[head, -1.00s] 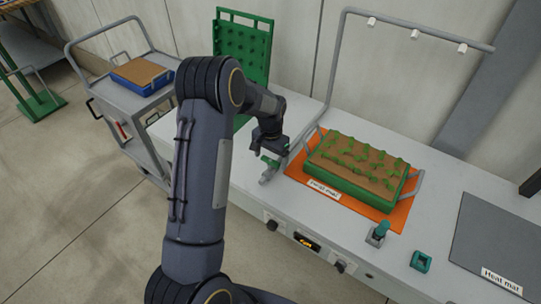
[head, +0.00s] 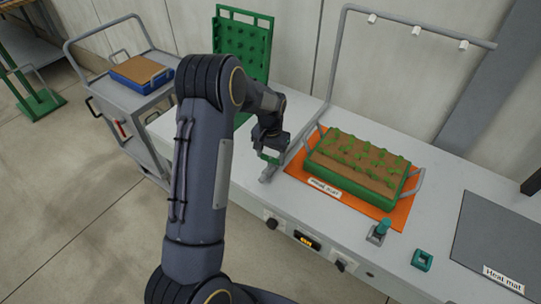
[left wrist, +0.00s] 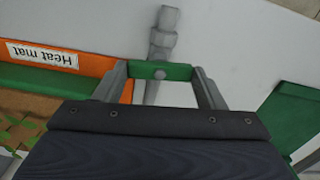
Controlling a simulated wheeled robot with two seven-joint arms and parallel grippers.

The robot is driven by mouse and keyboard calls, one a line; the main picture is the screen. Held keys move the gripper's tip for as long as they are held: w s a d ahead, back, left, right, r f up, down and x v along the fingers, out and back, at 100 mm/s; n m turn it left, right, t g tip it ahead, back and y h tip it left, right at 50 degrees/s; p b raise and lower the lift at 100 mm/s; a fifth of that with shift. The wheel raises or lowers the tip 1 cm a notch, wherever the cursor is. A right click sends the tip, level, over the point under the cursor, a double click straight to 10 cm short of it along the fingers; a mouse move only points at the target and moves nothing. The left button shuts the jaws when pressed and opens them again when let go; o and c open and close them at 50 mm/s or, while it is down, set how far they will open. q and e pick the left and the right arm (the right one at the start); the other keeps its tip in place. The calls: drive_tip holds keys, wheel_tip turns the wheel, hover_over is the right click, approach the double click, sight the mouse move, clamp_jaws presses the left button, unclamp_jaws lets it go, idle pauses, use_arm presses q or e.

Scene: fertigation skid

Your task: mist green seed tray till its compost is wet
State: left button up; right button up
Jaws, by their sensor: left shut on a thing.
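The green seed tray (head: 352,187) with brown compost and rows of green seedlings sits on an orange heat mat (head: 398,217). A grey pipe frame (head: 337,60) stands beside it, with several white nozzles (head: 462,45) overhead; I see no spray. My left gripper (head: 269,156) is at the pipe's foot, left of the tray. In the left wrist view, its fingers are shut on the ends of a green valve lever (left wrist: 175,72), which lies across the grey pipe (left wrist: 163,30). In the head view the gripper partly hides the lever. My right gripper is out of view.
A cart (head: 132,98) with a blue tray (head: 130,81) stands at left. A green pegged panel (head: 240,47) leans behind the bench. A teal-topped fitting (head: 381,230), a teal square piece (head: 421,261) and a grey heat mat (head: 500,240) lie right. The bench front has knobs and a display (head: 307,240).

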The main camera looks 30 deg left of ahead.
use_arm(q)
drive_tip(key=n+b, duration=0.1)
drive_tip(key=n, duration=0.2)
drive_tip(key=shift+b, duration=0.3)
drive_tip(key=n, duration=0.4)
drive_tip(key=shift+b, duration=0.4)
drive_tip(key=n, duration=0.3)
drive_tip(key=shift+n, duration=2.2)
drive_tip(key=o, duration=1)
